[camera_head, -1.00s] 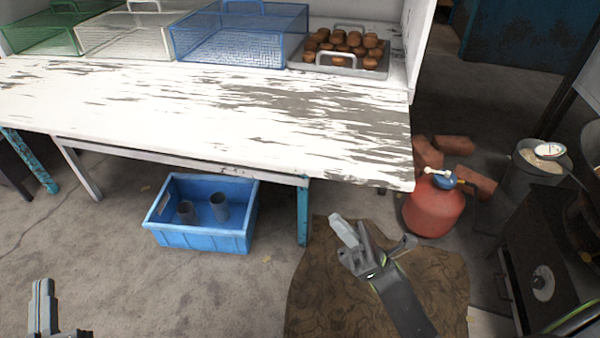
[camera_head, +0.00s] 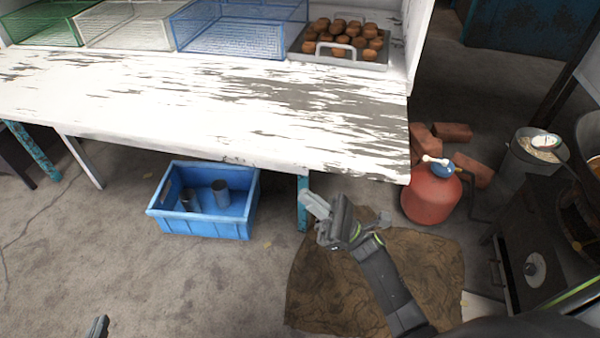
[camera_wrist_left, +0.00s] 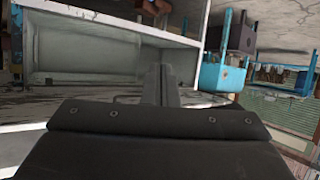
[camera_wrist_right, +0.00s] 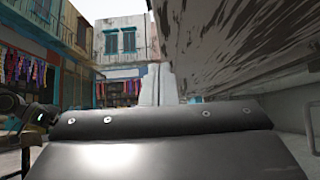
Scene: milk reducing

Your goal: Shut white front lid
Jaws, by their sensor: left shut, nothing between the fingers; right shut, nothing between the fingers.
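A white wire-mesh basket (camera_head: 127,26) stands at the back of the worn white table, between a green and a blue one. Its top is cut off by the picture edge, and I cannot tell which part is its lid. My right gripper (camera_head: 312,203) is shut and empty, in front of and below the table's front edge, well away from the white basket. Its closed fingers show in the right wrist view (camera_wrist_right: 157,85). My left gripper (camera_head: 98,326) is only partly seen at the bottom edge; its closed fingers show in the left wrist view (camera_wrist_left: 160,85), with nothing held.
The white table (camera_head: 200,110) has a clear front half. A blue basket (camera_head: 238,28), green basket (camera_head: 45,30) and tray (camera_head: 340,61) of brown lumps line its back. Below are a blue crate (camera_head: 205,228) and red gas bottle (camera_head: 430,197). A dark stove (camera_head: 545,245) stands right.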

